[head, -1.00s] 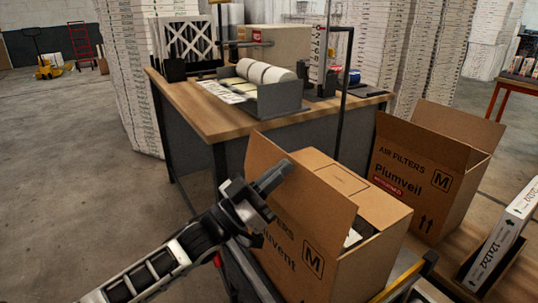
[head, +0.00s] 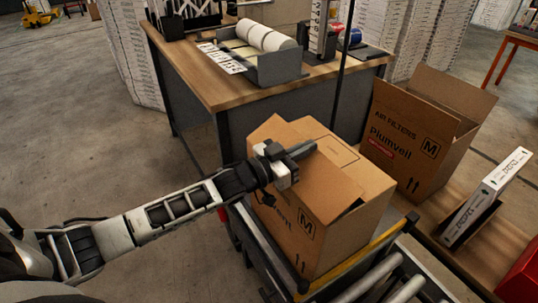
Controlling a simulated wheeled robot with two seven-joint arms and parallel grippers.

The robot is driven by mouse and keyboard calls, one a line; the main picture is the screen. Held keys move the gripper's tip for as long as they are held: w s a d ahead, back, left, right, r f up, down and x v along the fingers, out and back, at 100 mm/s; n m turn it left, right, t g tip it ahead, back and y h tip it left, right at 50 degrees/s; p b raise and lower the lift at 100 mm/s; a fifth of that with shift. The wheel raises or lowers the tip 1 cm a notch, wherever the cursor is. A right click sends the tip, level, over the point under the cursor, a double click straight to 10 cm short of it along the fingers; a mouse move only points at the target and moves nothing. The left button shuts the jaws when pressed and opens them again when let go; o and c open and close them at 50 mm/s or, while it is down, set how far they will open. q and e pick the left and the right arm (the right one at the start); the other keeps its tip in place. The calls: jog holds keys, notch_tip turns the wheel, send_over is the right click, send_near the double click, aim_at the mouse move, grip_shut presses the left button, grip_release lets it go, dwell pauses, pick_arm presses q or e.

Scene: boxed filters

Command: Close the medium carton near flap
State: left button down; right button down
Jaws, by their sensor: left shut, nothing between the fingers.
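The medium carton (head: 345,235), brown and marked M, stands at the middle right on a cart-like support. Its near flap (head: 320,192) leans inward over the top, tilted rather than upright, with a dark gap at its right end. The far part of the top (head: 335,150) looks folded in. My left gripper (head: 304,151) is shut and empty. It lies across the flap's upper part from the left and appears to touch it; the exact contact is hidden. My right gripper is not in view.
An open Plumveil carton (head: 405,150) stands to the right, its flaps up. A white boxed filter (head: 487,195) leans in a holder beside it. A wooden workbench (head: 215,85) with a roll dispenser (head: 268,58) stands behind. The floor at left is clear.

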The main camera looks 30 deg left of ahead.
pick_arm(q)
jog(key=shift+w+d+f, duration=0.2)
jog(key=shift+w+f, duration=0.15)
jog(key=shift+f, duration=0.05)
jog(key=shift+w+d+f+p, duration=0.15)
jog(key=shift+w+f+p, duration=0.1)
jog(key=shift+f+p, duration=0.15)
jog(key=shift+w+f+g+y+p, duration=0.1)
jog(key=shift+f+g+y+p, duration=0.25)
jog(key=shift+g+y+p, duration=0.05)
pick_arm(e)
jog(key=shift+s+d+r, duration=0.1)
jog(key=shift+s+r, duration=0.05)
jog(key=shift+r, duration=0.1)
pick_arm(q)
jog(key=shift+f, duration=0.15)
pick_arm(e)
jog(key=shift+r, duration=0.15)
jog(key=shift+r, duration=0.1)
